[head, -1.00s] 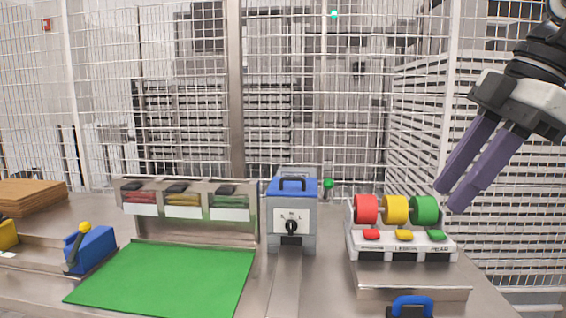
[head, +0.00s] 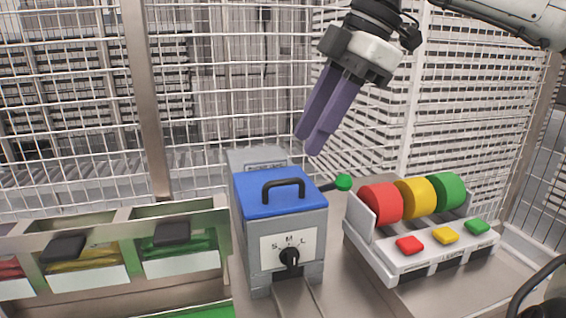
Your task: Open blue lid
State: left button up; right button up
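The blue lid (head: 255,203) lies shut on top of the grey machine box (head: 268,258) in the head view. A black handle (head: 284,188) stands up from the lid. My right gripper (head: 308,142) is above and behind the lid, slightly to its right, with purple fingers pointing down-left. Its fingers are close together with a narrow gap between them, nothing shows in them, and they do not touch the handle. My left gripper is not in view.
A lever with a green knob (head: 343,182) sticks out right of the box. A dispenser with red, yellow and green rolls (head: 415,197) stands at the right. Bins with black handles (head: 172,234) stand at the left. Wire fencing (head: 200,100) rises behind.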

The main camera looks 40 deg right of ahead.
send_over(291, 201)
notch_tip(291, 201, down, 7)
jog(key=shift+r, duration=0.15)
grip_shut()
